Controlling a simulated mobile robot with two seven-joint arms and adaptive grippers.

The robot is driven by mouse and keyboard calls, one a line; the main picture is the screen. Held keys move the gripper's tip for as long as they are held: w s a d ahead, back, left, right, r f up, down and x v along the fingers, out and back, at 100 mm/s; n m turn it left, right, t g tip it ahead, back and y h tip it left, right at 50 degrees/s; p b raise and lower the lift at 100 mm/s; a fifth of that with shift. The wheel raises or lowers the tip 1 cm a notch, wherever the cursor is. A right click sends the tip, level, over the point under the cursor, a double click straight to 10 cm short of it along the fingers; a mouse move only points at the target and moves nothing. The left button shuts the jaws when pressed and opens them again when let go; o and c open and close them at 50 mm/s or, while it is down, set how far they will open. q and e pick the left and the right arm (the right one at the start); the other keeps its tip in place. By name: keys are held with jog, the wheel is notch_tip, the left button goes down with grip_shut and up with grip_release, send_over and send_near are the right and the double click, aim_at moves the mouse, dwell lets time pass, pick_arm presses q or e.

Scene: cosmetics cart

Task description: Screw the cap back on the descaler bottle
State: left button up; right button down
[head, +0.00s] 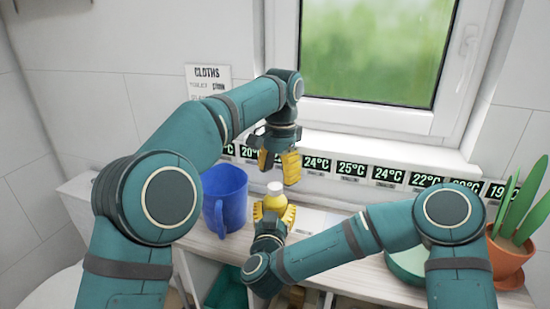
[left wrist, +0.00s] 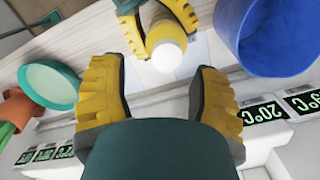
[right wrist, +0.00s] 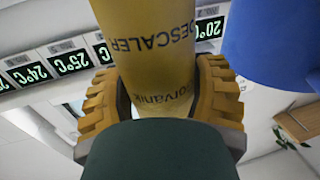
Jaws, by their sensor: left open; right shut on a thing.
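The yellow descaler bottle (head: 275,201) stands upright in my right gripper (head: 273,214), whose fingers close on its sides. In the right wrist view the bottle (right wrist: 155,60) shows its "DESCALER" lettering between the fingers. A round white cap (head: 275,187) is on the bottle's top; how tightly it sits I cannot tell. My left gripper (head: 279,163) is open and empty, pointing down just above the cap. In the left wrist view the cap (left wrist: 166,56) lies between and beyond the open fingertips, apart from them.
A blue mug (head: 225,200) stands close to the left of the bottle. A green round dish (head: 407,266) and a potted plant (head: 510,258) are to the right. A strip of temperature labels (head: 352,170) runs along the ledge behind, under the window.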

aim_at(275, 186)
pick_arm(q)
jog(key=n, duration=0.2)
jog(key=r+n, duration=0.1)
jog(key=n, duration=0.5)
jog(key=shift+w+a+r, duration=0.1)
jog(key=shift+a+r, duration=0.05)
jog(key=shift+r, duration=0.2)
jog(key=n, duration=0.2)
jog(key=r+n, duration=0.1)
jog(key=n, duration=0.3)
jog(key=shift+a+r+n+t, duration=0.2)
jog(key=shift+r+n+t, duration=0.1)
jog(key=shift+r+n, duration=0.1)
jog(key=shift+f, duration=0.15)
jog(key=shift+w+f, duration=0.1)
jog(key=shift+f, duration=3.8)
